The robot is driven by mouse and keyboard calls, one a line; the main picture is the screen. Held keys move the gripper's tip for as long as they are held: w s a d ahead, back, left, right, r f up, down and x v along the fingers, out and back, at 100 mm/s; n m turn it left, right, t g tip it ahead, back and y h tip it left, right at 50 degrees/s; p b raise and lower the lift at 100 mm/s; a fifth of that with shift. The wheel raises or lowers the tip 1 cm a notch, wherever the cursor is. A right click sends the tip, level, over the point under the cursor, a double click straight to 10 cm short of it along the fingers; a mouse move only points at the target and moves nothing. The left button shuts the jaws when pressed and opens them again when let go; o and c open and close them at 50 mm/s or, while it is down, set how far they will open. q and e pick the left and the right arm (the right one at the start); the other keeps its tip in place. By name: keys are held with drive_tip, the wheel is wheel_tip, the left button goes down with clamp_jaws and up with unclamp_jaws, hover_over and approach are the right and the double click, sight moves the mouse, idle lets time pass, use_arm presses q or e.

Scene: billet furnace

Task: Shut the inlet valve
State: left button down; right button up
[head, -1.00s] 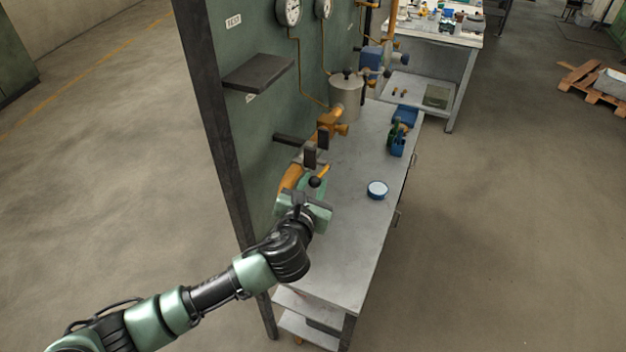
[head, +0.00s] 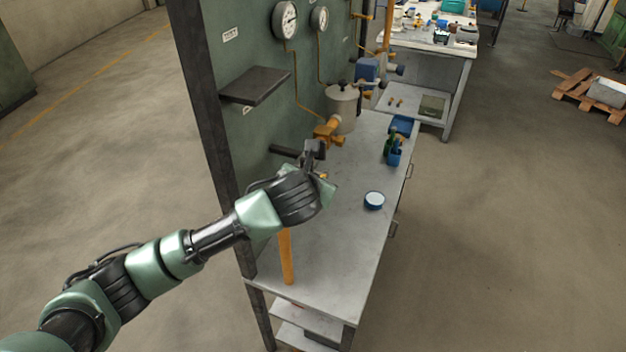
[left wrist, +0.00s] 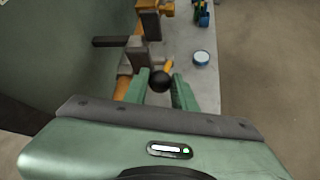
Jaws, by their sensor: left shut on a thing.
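The inlet valve's lever shows in the left wrist view as a short orange arm (left wrist: 168,66) ending in a black ball knob (left wrist: 160,82). My left gripper (left wrist: 161,88) has its green fingers on both sides of the knob and is shut on it. In the head view my left gripper (head: 321,181) is at the valve beside the panel, and its wrist hides the knob. The dark grey valve body (head: 313,151) shows just beyond it. An orange pipe (head: 286,258) rises from the bench below my wrist. I cannot tell the lever's exact angle. My right gripper is not in view.
The green panel (head: 240,160) with a dark shelf (head: 254,86) and gauges (head: 285,20) stands left of the bench (head: 335,255). An orange fitting (head: 329,131) and a grey pot (head: 342,108) are beyond the valve. A round blue-rimmed tin (head: 374,200) lies right; open bench surrounds it.

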use_arm(q)
drive_tip(key=shift+r, duration=0.1)
drive_tip(key=c, duration=1.1)
unclamp_jaws()
drive_tip(key=shift+w, duration=0.1)
drive_tip(key=shift+c, duration=0.2)
drive_tip(key=b+v, duration=0.2)
drive_tip(key=v, duration=0.5)
drive_tip(key=shift+s+r, duration=0.2)
drive_tip(key=shift+s, duration=0.2)
